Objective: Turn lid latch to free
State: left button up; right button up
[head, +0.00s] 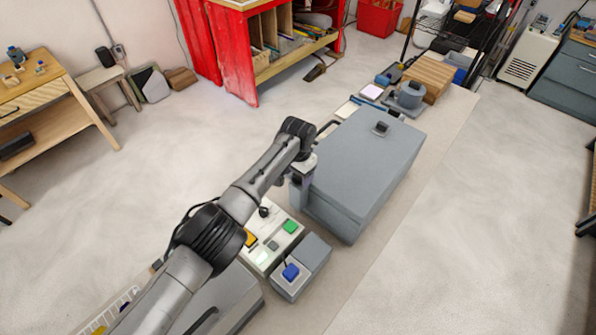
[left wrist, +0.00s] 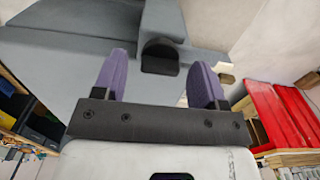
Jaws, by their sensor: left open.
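A large grey box with a flat lid (head: 365,150) stands on the bench in the head view. A small dark knob (head: 381,127) is on top of the lid. My left gripper (head: 302,188) is at the near left side of the box. Its two purple fingers are apart in the left wrist view (left wrist: 159,80). A dark round-topped piece, which looks like the latch (left wrist: 160,57), sits on the grey surface beyond and between the fingers. I cannot tell whether the fingers reach around it. In the head view my arm hides the latch. My right gripper is not in view.
A panel with a green button (head: 290,226) and a grey unit with a blue button (head: 290,271) are at the near side of the box. A grey round fixture (head: 410,95) and a wooden block (head: 430,75) stand beyond it. The bench strip right of the box is clear.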

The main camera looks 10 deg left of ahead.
pick_arm(q)
jog(key=shift+r, duration=0.55)
notch_tip(320, 180, up, 13)
jog(key=b, duration=0.2)
jog(key=shift+f, duration=0.15)
